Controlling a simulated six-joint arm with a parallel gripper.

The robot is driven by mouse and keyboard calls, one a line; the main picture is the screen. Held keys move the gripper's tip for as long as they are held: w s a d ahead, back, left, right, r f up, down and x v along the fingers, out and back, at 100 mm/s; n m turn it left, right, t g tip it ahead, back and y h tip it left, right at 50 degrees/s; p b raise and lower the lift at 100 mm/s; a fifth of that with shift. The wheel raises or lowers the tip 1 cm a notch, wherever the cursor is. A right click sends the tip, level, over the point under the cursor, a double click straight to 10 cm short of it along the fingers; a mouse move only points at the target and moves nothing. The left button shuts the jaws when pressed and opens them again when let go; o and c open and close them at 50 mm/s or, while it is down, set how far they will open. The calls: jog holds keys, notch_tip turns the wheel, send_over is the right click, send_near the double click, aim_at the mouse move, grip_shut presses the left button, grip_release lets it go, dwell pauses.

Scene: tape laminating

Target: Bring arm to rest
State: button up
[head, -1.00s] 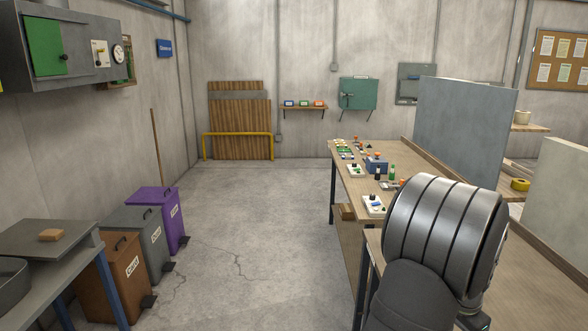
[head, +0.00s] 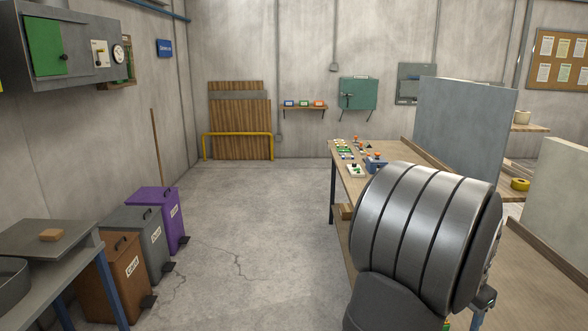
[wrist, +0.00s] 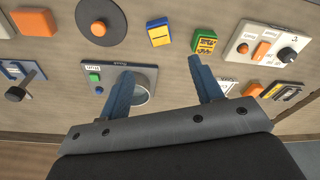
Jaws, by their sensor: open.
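My gripper (wrist: 163,95) shows in the wrist view with its two blue fingers apart and nothing between them. It is over a workbench (wrist: 55,105) that carries several small devices. A grey plate (wrist: 92,68) with a green and a blue button and a round metal ring (wrist: 148,86) lies behind the left finger, which partly hides it. I cannot tell the gap between fingers and bench. In the head view my dark arm link covers the near part of the bench, and the gripper's fingers are hidden there.
In the wrist view, a white panel (wrist: 240,45) with a black knob, a yellow-blue block (wrist: 160,33) and a dark disc (wrist: 97,20) lie ahead. In the head view a grey partition (head: 463,135) stands along the bench. The floor (head: 250,210) left of the bench is clear; bins (head: 122,282) stand farther left.

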jog(key=f, duration=0.4)
jog(key=d+f, duration=0.1)
jog(key=f, duration=0.7)
jog(key=shift+w+d+f, duration=0.3)
jog(key=shift+f, duration=0.05)
jog(key=r, duration=0.5)
jog(key=shift+s+d, duration=0.15)
jog(key=shift+s, duration=0.05)
jog(key=s+d+r, duration=0.3)
jog(key=s+r, duration=0.4)
jog(key=s, duration=0.4)
jog(key=s+d+r+m, duration=0.1)
jog(key=s+d+m, duration=0.4)
jog(key=d, duration=0.7)
jog(key=shift+g, duration=0.4)
jog(key=w+f, duration=0.2)
jog(key=w, duration=0.1)
jog(key=w+f, duration=0.2)
jog(key=w, duration=0.2)
jog(key=w+f, duration=0.2)
jog(key=w, duration=0.1)
jog(key=shift+w+a+f, duration=0.1)
jog(key=shift+w+f, duration=0.1)
jog(key=shift+w, duration=0.2)
jog(key=shift+w+f, duration=0.25)
jog(key=shift+f, duration=0.65)
